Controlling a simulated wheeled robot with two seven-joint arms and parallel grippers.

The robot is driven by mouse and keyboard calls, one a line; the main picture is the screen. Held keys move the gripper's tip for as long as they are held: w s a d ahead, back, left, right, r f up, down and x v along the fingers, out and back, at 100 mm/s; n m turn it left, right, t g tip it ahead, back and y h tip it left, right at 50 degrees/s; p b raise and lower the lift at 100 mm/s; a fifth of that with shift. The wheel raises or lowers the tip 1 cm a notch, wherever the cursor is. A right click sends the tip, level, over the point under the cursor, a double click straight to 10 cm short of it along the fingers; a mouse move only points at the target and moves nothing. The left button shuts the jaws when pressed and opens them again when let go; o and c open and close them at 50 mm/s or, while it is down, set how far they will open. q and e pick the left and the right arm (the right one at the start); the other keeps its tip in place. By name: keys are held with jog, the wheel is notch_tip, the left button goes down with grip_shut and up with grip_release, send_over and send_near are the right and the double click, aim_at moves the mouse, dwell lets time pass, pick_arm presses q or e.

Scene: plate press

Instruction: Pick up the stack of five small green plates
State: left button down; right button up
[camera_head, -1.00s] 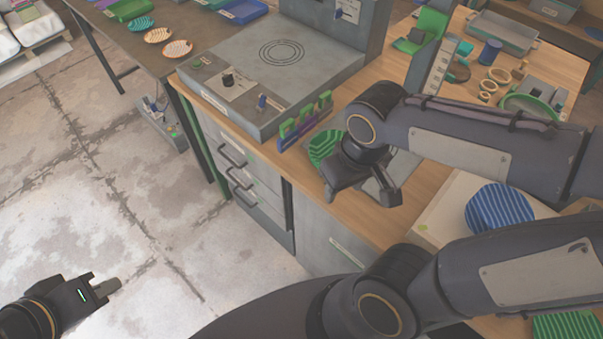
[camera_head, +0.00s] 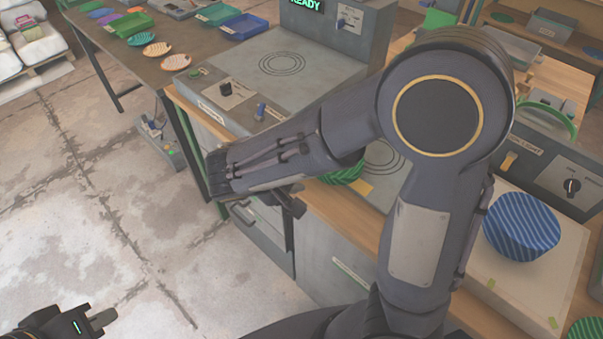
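Another green striped piece (camera_head: 586,329) is cut off at the bottom right corner. My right arm reaches across the middle, and its dark end (camera_head: 292,203) hangs at the bench's front edge, left of the half-hidden green stack. Its fingers are not clear. My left gripper (camera_head: 105,318) is low at the bottom left over the floor, far from the plates; its finger opening cannot be made out.
The grey press (camera_head: 275,75) with a READY display stands behind my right arm. A blue striped stack (camera_head: 522,227) sits on a pale block (camera_head: 545,275) at right. A dark table (camera_head: 130,50) at upper left holds trays and plates. Open floor lies at left.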

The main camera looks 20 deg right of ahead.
jog(key=x, duration=0.7)
jog(key=shift+d+f, duration=0.15)
jog(key=shift+c, duration=0.3)
grip_shut()
